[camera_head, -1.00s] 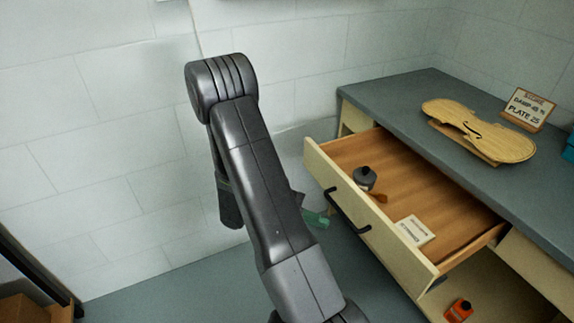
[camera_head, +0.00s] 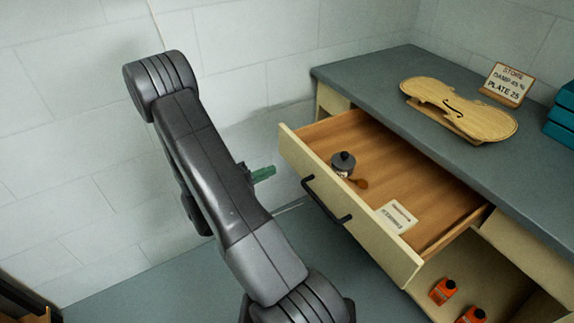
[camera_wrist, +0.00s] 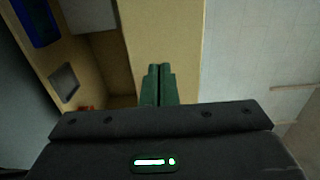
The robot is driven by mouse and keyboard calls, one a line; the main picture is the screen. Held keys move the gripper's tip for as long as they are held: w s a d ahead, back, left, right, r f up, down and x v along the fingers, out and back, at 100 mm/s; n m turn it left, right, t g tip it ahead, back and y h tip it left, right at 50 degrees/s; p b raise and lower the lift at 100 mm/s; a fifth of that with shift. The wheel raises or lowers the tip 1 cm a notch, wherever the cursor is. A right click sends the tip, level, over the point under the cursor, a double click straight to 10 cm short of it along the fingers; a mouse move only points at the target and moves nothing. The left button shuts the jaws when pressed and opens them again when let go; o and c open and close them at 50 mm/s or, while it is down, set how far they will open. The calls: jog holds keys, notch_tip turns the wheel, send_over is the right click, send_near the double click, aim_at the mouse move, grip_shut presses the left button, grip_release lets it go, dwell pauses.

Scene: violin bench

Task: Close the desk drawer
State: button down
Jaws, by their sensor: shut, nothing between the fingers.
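The desk drawer (camera_head: 407,260) is pulled well out of the desk, with its pale wooden front facing the lower left and a black bar handle (camera_head: 327,203) on it. Inside lie a dark-capped jar (camera_head: 342,163), a small brown item (camera_head: 359,183) and a white card (camera_head: 397,217). My gripper, with green fingers (camera_head: 263,173), appears just left of the drawer front's far end, with a gap in the picture. In the wrist view its fingers (camera_wrist: 158,85) are together and empty, in front of a pale wooden panel (camera_wrist: 170,30). I cannot tell whether they touch it.
The grey desk top (camera_head: 375,95) carries a violin plate (camera_head: 460,110), a small sign (camera_head: 507,84) and teal boxes (camera_head: 562,115). Orange bottles (camera_head: 442,291) stand in the open space below the drawer. A white block wall (camera_head: 250,60) is behind my arm. Grey floor lies before the drawer.

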aim_at(297, 160)
jog(key=shift+b+x, duration=0.4)
jog(key=shift+x, duration=3.1)
jog(key=shift+d, duration=0.1)
jog(key=p+x, duration=0.2)
jog(key=x, duration=2.6)
jog(key=shift+f, duration=0.1)
jog(key=shift+w+d, duration=0.25)
jog(key=shift+d, duration=0.1)
jog(key=shift+r, duration=0.3)
jog(key=shift+s+a+f, duration=0.1)
jog(key=shift+a, duration=0.15)
jog(key=v, duration=1.3)
jog(key=shift+s+a+f+p, duration=0.15)
jog(key=shift+s+a+p, duration=0.1)
jog(key=shift+a+p, duration=0.1)
